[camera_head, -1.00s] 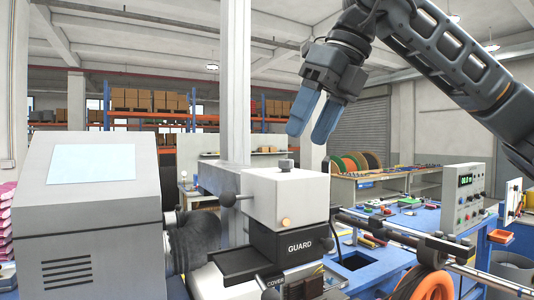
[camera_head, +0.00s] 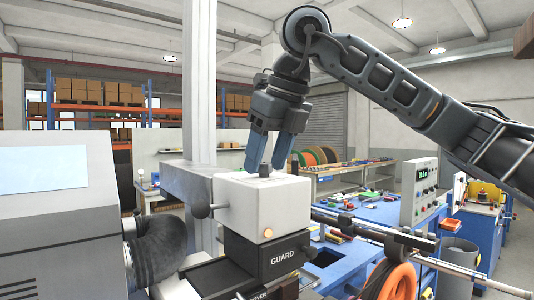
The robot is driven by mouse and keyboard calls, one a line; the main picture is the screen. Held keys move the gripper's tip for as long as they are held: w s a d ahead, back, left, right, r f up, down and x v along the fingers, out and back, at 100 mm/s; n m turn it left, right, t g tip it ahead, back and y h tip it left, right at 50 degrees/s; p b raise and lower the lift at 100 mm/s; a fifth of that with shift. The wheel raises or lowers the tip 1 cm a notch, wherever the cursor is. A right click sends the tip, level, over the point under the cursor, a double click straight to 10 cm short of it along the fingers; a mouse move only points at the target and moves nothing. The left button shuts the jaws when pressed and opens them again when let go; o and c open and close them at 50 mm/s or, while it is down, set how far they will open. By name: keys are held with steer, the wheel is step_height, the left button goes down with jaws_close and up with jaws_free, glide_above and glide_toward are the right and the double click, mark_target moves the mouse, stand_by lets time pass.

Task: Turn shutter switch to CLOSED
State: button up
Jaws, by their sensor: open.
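A white box (camera_head: 262,205) stands in the middle of the head view. A small dark knob (camera_head: 265,170) sits on its top; no shutter label or position marking is readable, so I cannot tell which control is the shutter switch or how it is set. My gripper (camera_head: 266,161) is open, its two blue fingers pointing down just above the box top. In the picture the fingertips appear either side of the knob; I cannot tell whether they touch it or are behind it. An orange round button (camera_head: 267,233) is on the box's front face.
A dark block marked GUARD (camera_head: 280,257) is under the white box. A ball-ended lever (camera_head: 202,210) sticks out at its left. A grey cabinet (camera_head: 60,235) with a black hose (camera_head: 158,243) stands left. A rod (camera_head: 440,262) and orange coil (camera_head: 392,282) are at lower right.

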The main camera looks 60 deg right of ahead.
steer(key=shift+f, duration=0.1)
jaws_close()
stand_by(0.5)
steer(key=shift+b, duration=0.35)
steer(key=n+y+b, duration=0.1)
steer(key=n+b, duration=0.1)
steer(key=n, duration=0.1)
steer(key=shift+d+f+b, duration=0.15)
steer(key=shift+b, duration=0.15)
steer(key=n+y+b, duration=0.1)
steer(key=n, duration=0.2)
steer(key=shift+w+d+n+y+b, duration=0.1)
steer(key=shift+n+y+b, duration=0.2)
steer(key=shift+b, duration=0.05)
steer(key=n, duration=0.2)
steer(key=n+g+y, duration=0.1)
steer(key=n, duration=0.1)
steer(key=shift+w+d+r+n, duration=0.1)
steer(key=shift+d+r+n, duration=0.1)
steer(key=shift+n, duration=0.1)
steer(key=n+g, duration=0.1)
steer(key=n, duration=0.1)
steer(key=n+y, duration=0.1)
steer(key=n, duration=0.1)
steer(key=shift+w+n+g, duration=0.15)
steer(key=shift+n+g, duration=0.15)
steer(key=shift+g, duration=0.1)
steer(key=shift+y, duration=0.3)
